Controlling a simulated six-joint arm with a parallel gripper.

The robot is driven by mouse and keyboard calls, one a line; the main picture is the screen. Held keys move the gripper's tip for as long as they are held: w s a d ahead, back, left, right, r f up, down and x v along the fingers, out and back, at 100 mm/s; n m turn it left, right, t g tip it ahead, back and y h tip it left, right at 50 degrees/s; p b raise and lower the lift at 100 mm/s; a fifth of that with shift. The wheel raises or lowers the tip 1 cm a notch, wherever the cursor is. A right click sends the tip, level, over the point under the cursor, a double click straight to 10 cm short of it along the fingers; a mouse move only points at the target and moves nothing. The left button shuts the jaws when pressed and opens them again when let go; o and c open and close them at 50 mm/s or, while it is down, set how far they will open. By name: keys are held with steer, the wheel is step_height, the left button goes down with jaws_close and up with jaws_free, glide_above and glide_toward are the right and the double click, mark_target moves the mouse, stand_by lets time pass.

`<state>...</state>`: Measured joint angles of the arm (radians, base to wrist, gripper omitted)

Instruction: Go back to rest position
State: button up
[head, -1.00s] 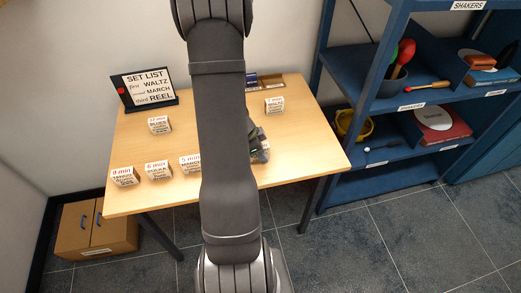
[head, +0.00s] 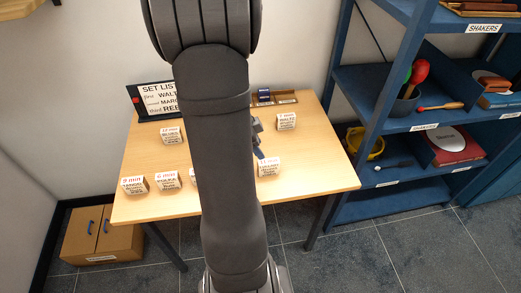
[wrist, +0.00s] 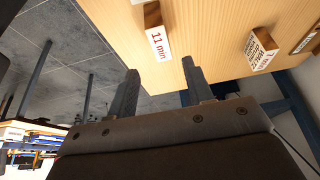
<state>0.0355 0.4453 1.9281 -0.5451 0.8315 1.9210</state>
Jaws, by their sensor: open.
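My gripper (wrist: 160,82) is open in the wrist view, with nothing between its two fingers. In the head view only a small part of it (head: 257,140) shows past my arm, over the right half of the table. A wooden block labelled "11 min" (head: 268,168) stands on the table near its front right. It also shows in the wrist view (wrist: 158,40), beyond the fingers and apart from them. My arm covers the middle of the table in the head view.
Several other labelled blocks, including the waltz block (head: 286,122) and blues block (head: 171,135), stand on the table (head: 325,160). A set list sign (head: 158,97) stands at the back left.

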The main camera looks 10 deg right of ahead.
mark_target(268, 161)
stand_by(0.4)
steer(key=x, duration=1.2)
steer(key=shift+f, duration=0.15)
steer(key=shift+a+r, duration=0.1)
steer(key=shift+r, duration=0.1)
